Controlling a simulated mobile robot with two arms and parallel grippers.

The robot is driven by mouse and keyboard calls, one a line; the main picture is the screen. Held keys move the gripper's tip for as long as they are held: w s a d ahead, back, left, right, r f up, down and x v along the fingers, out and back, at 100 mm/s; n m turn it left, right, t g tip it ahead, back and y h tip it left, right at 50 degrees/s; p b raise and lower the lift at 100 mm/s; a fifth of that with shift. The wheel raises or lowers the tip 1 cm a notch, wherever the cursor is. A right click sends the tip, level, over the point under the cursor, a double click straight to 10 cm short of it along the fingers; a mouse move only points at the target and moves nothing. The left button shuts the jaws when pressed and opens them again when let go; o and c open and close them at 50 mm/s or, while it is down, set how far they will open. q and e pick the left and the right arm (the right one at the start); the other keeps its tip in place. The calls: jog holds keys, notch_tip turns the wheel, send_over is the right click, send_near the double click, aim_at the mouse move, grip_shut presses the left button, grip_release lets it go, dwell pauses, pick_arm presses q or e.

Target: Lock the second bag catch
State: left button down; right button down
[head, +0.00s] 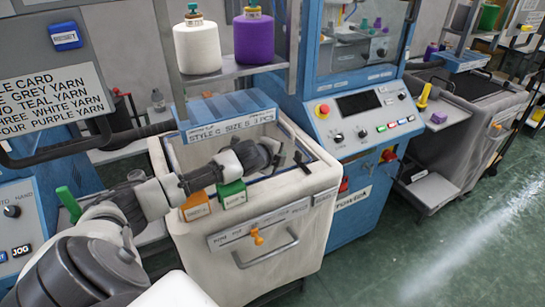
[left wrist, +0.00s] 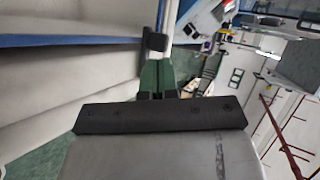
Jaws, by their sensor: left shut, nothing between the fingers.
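The cream bag bin (head: 325,178) stands in the middle of the head view with its top open. On its front is a grey plate with an orange catch (head: 258,237), above a bar handle. The catch knob looks upright; whether it is locked cannot be told. My right gripper is out of view.
An orange block (head: 196,207) and a green block (head: 232,195) sit at the bin's front rim. A blue size sign (head: 228,118) and yarn shelf rise behind. Another grey bin (head: 450,120) with an orange catch (head: 497,128) stands right. Green floor at right is clear.

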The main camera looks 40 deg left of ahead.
pick_arm(q)
jog(key=v, duration=0.4)
jog(key=shift+f, duration=0.1)
dwell(0.6)
